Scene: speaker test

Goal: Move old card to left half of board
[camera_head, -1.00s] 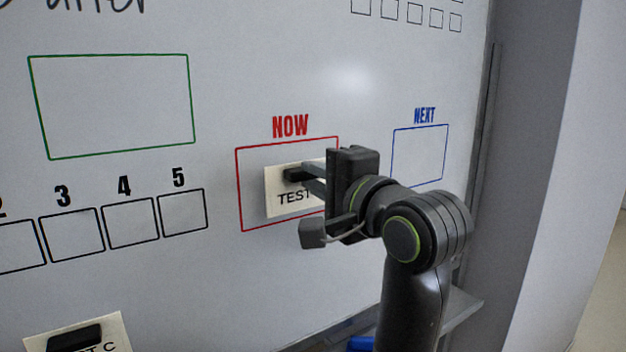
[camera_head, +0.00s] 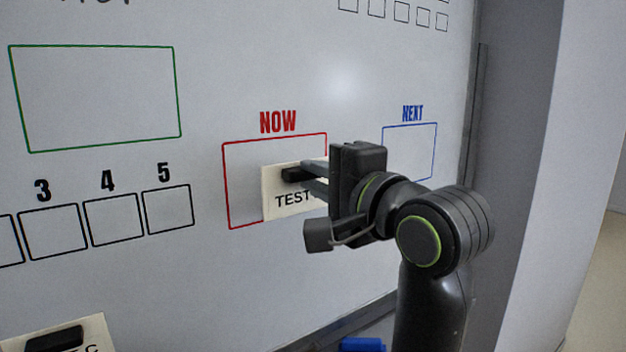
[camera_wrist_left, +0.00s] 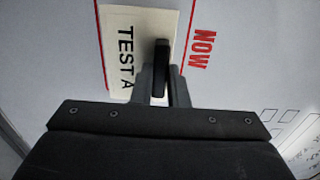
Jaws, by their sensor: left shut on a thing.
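The cream card reading TEST A (camera_head: 282,209) is at the red NOW frame (camera_head: 227,185) on the whiteboard (camera_head: 250,60). It overlaps the frame's right part, and its right end is hidden by my gripper. My left gripper (camera_head: 303,178) is shut on the card's black handle (camera_head: 291,174). In the left wrist view the card (camera_wrist_left: 125,55) lies sideways, with the handle (camera_wrist_left: 162,68) between the fingers (camera_wrist_left: 160,88). I cannot tell whether the card touches the board. My right gripper is not in view.
A second cream card, its label ending in C (camera_head: 95,330), is at the lower left. The green frame (camera_head: 178,95), numbered boxes (camera_head: 168,210) and blue NEXT frame (camera_head: 436,150) are empty. A blue object (camera_head: 362,345) is below the board. Grey wall (camera_head: 520,150) bounds the right.

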